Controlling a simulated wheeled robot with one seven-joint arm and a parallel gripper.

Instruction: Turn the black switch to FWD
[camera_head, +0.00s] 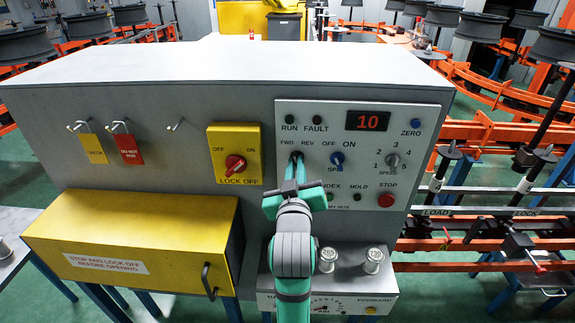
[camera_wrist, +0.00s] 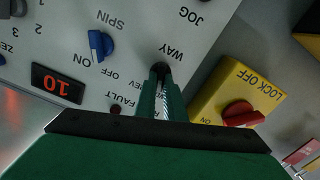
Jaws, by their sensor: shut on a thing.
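The black switch (camera_head: 296,156) sits on the light grey control panel (camera_head: 428,140), just under the FWD and REV labels. My gripper (camera_head: 296,168) reaches up to it from below, and its fingers are shut on it. In the wrist view, which is turned upside down, the switch (camera_wrist: 160,69) shows at the tips of my two green fingers (camera_wrist: 160,82), beside the WAY label. The fingers cover most of the knob, so I cannot tell which label it points to.
A blue SPIN knob (camera_head: 337,158), a grey speed knob (camera_head: 393,160) and a red STOP button (camera_head: 386,200) lie to the right. A yellow lock-off box (camera_head: 234,143) with a red knob is to the left. A yellow cover (camera_head: 140,235) juts out at lower left.

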